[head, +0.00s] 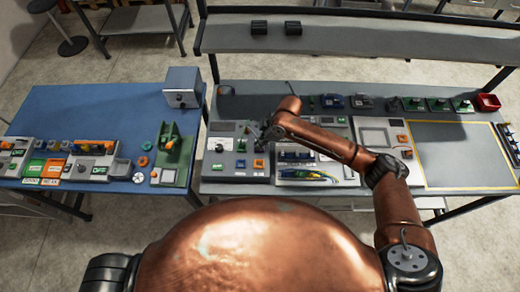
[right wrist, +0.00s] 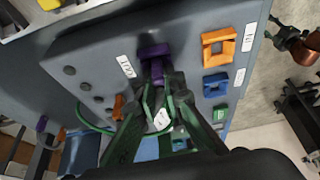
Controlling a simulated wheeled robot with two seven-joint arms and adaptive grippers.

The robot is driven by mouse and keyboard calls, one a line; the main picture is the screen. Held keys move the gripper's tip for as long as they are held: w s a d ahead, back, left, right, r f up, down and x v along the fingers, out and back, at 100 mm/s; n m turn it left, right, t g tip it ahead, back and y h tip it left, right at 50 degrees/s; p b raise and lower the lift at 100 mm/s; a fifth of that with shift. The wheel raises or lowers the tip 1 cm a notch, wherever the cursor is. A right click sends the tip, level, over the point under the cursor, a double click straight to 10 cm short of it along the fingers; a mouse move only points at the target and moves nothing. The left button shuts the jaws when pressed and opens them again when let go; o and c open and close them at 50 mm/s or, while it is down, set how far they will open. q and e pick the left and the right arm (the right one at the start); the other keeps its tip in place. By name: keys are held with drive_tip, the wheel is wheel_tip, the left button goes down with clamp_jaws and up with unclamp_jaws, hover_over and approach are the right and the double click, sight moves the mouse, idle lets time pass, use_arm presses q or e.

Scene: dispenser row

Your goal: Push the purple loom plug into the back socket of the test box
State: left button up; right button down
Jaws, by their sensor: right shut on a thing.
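The test box (right wrist: 100,50) is a grey box with coloured square sockets and small dark round holes; in the head view it appears to be the grey unit (head: 228,163) under my right arm's end. My right gripper (right wrist: 158,100) has dark green fingers and is shut on the purple loom plug (right wrist: 157,71). The plug points at a purple socket (right wrist: 153,50) on the box and looks close to or touching it; I cannot tell how deep it sits. The fingers hide part of the plug. In the head view, my right gripper (head: 267,132) is small and dark above the box. My left gripper is not in view.
Orange (right wrist: 218,48) and blue (right wrist: 216,85) sockets sit right of the gripper. A green wire (right wrist: 88,124) loops at its left, near an orange piece (right wrist: 118,106). A blue table (head: 110,115) stands left; a shelf (head: 350,38) spans the back.

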drive_tip(key=shift+s+d+f, duration=0.1)
drive_tip(key=shift+s+f, duration=0.15)
drive_tip(key=shift+f, duration=0.25)
drive_tip(key=shift+s+d+f, duration=0.1)
drive_tip(key=shift+s+f, duration=0.1)
drive_tip(key=shift+f, duration=0.25)
drive_tip(key=c, duration=2)
unclamp_jaws()
drive_tip(key=shift+c, duration=0.2)
drive_tip(key=shift+o, duration=0.4)
drive_tip(key=shift+w+a+f, duration=0.15)
drive_tip(key=shift+w+a, duration=0.05)
drive_tip(key=shift+w, duration=0.05)
drive_tip(key=shift+d, duration=0.2)
drive_tip(key=o, duration=0.8)
drive_tip(key=shift+w+r, duration=0.15)
drive_tip(key=shift+r, duration=0.1)
drive_tip(key=shift+a+r, duration=0.1)
drive_tip(key=shift+a, duration=0.05)
drive_tip(key=shift+r, duration=0.1)
